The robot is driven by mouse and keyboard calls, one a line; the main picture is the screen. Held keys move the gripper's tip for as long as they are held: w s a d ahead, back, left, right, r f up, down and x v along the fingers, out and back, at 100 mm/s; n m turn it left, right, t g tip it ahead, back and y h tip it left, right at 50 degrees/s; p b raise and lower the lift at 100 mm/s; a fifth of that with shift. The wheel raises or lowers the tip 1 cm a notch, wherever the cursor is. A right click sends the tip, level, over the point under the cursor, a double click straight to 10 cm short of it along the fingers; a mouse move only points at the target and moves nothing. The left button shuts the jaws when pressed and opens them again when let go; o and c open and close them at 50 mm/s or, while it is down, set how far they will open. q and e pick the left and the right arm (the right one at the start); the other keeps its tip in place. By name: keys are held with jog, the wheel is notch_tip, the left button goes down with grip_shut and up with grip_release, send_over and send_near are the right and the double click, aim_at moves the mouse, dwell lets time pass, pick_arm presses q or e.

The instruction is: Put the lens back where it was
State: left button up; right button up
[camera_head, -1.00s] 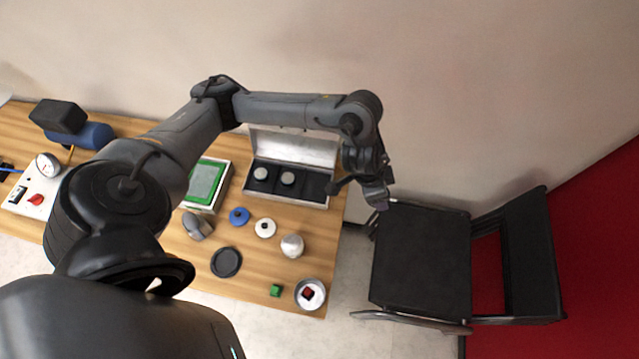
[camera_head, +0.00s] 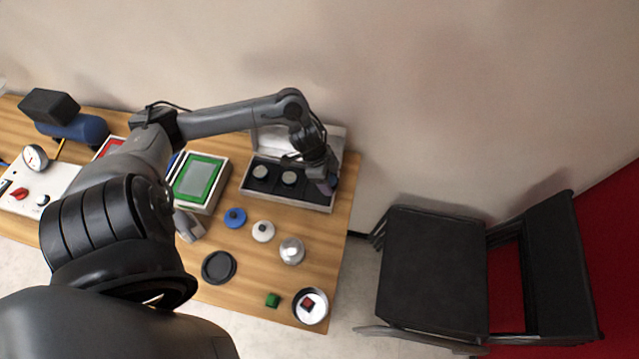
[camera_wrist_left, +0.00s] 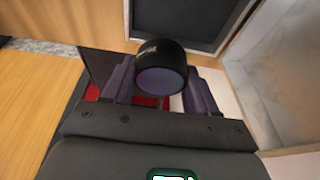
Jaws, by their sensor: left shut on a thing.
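My left gripper (camera_head: 325,184) is over the right end of the open silver case (camera_head: 305,203). In the left wrist view its fingers (camera_wrist_left: 160,88) are shut on a dark cylindrical lens (camera_wrist_left: 161,68) with a purplish glass face. In the head view the gripper hides most of this lens. I cannot tell whether the held lens touches the insert. My right gripper is not in view.
The case's raised lid (camera_head: 270,139) stands behind it, close to my left arm. A green-framed tray (camera_head: 197,182) is left of the case. A blue disc (camera_head: 235,218), a white disc (camera_head: 263,231) and a silvery knob (camera_head: 292,251) lie in front. A black chair (camera_head: 434,270) stands right of the table.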

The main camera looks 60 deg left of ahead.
pick_arm(q)
jog(key=a+f, duration=0.1)
jog(key=s+a+f, duration=0.1)
jog(key=a, duration=0.1)
jog(key=shift+s+a, duration=0.1)
jog(key=shift+a, duration=0.05)
jog(key=shift+f+b, duration=0.3)
jog(key=shift+f, duration=1.75)
jog(key=shift+f, duration=0.15)
jog(key=o, duration=1.2)
jog(key=shift+o, duration=0.2)
